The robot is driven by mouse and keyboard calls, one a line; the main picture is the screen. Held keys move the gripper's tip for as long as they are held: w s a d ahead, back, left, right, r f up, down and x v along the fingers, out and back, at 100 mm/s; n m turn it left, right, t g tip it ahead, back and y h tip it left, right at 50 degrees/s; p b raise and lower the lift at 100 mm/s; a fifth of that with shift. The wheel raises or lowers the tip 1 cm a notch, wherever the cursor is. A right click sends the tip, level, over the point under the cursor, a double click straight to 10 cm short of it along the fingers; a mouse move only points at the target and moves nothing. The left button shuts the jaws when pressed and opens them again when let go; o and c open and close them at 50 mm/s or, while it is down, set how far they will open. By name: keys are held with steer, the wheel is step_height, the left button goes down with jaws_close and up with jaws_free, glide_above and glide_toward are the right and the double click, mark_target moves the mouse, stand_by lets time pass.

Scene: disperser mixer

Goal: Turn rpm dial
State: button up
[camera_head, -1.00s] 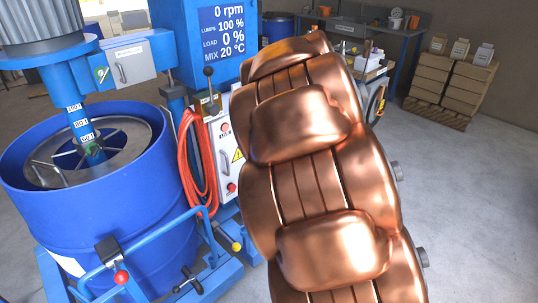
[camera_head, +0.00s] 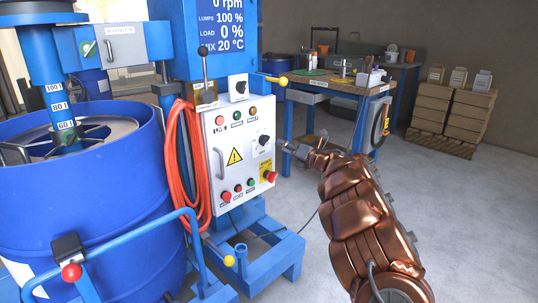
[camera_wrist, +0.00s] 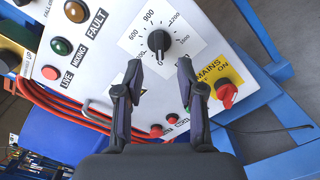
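The rpm dial (camera_wrist: 159,42) is a black round knob on a white plate with numbers such as 600, 900 and 1200 around it. In the head view the dial (camera_head: 264,140) sits on the right part of the light grey control panel (camera_head: 226,133). My gripper (camera_wrist: 160,76) is open and empty, its two dark fingers pointing at the dial, one on each side below it in the wrist view. No contact with the knob shows. In the head view my gripper (camera_head: 284,146) is small, just right of the dial. The blue display (camera_head: 222,22) reads 0 rpm.
The red mains switch (camera_wrist: 226,92) is right of the fingers, and red and green buttons (camera_wrist: 171,120) lie beyond them. An orange hose (camera_head: 178,155) hangs left of the panel. The blue drum (camera_head: 92,215) stands left. A workbench (camera_head: 330,88) is behind; the floor at right is clear.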

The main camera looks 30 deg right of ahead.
mark_target(267, 141)
steer(key=shift+a+f+x, duration=0.15)
steer(key=shift+x, duration=1.75)
steer(key=shift+a+f+x, duration=0.15)
steer(key=shift+x, duration=1.8)
jaws_close()
